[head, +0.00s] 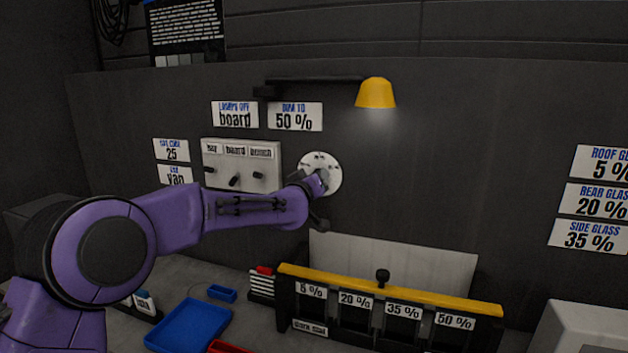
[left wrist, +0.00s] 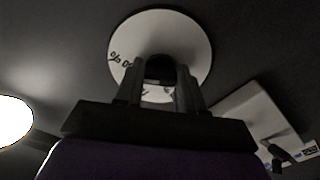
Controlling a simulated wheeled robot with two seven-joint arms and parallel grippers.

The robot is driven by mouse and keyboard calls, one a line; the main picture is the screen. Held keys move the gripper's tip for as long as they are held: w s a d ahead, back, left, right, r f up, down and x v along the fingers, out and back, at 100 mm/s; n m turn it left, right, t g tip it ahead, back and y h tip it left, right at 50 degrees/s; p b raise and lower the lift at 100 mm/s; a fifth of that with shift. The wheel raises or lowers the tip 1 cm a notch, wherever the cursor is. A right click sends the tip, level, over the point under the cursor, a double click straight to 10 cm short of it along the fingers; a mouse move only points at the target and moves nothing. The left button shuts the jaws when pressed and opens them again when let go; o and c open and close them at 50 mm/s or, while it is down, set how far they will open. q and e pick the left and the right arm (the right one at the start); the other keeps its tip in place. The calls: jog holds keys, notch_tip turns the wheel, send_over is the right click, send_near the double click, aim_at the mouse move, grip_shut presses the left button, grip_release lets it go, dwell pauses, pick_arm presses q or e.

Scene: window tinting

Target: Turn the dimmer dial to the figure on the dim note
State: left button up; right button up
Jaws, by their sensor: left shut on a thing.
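The dim note (head: 295,117) is on the back wall and reads "DIM TO 50 %". The dimmer dial (head: 333,182) is a round white plate with figures around its rim, below and right of the note. It also shows in the left wrist view (left wrist: 190,40), with a dark knob (left wrist: 159,68) at its middle. My left gripper (left wrist: 159,80) is at the dial's centre with its fingers on either side of the knob, shut on it. In the head view my left gripper (head: 322,180) hides part of the dial, and I cannot read its setting. My right gripper is not in view.
A switch panel (head: 262,178) labelled bay, board and bench is left of the dial. A yellow lamp (head: 376,93) juts out above right. Below stand a yellow-topped rack (head: 390,294) with percent labels and a blue tray (head: 190,326).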

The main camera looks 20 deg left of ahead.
pick_arm(q)
jog(key=shift+f, duration=0.25)
jog(key=o, duration=0.9)
jog(key=shift+o, duration=0.7)
jog(key=shift+r, duration=0.15)
jog(key=shift+s, duration=0.1)
jog(key=s+b, duration=0.4)
jog(key=s, duration=0.6)
jog(key=shift+s+a, duration=0.15)
jog(key=shift+s, duration=0.05)
